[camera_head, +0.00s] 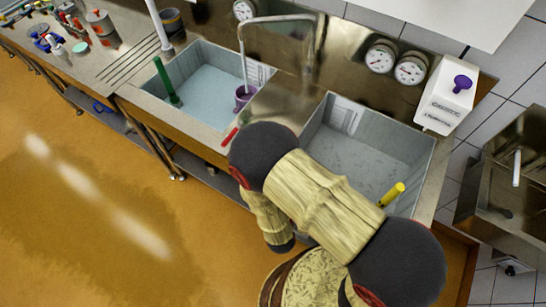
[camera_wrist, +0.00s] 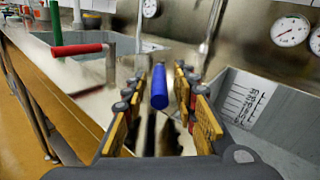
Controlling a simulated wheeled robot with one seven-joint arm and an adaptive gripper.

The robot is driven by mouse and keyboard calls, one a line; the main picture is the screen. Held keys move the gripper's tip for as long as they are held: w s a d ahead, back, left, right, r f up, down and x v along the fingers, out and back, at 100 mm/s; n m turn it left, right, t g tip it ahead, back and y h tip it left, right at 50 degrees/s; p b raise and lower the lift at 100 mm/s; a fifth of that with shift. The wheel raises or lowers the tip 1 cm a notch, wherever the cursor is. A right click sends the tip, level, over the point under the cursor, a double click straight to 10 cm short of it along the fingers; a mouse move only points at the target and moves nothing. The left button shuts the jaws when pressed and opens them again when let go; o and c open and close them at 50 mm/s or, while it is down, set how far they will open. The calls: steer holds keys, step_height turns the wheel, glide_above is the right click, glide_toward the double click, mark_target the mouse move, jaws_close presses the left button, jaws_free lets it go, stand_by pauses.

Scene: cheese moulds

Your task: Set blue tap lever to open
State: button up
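The blue tap lever (camera_wrist: 159,88) shows in the wrist view as a short blue cylinder pointing toward the camera. It lies between the two spread fingers of my gripper (camera_wrist: 162,76), with gaps visible on both sides. My gripper is open and holds nothing. In the head view my arm hides the blue lever and my gripper. A red tap lever (camera_wrist: 78,49) on a metal stem stands to the left of my gripper; it also shows in the head view (camera_head: 229,137).
The left basin (camera_head: 205,55) holds a purple cup (camera_head: 243,97) under a running spout (camera_head: 276,19) and a green handle (camera_head: 167,84). The right basin (camera_head: 424,150) has a yellow handle (camera_head: 392,194). Gauges (camera_head: 380,57) and a white caustic dispenser (camera_head: 446,94) are behind. Open floor is left.

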steer(key=shift+r, duration=0.1)
step_height(320, 180, up, 10)
steer(key=shift+f, duration=0.1)
stand_by(0.7)
steer(key=shift+c, duration=0.3)
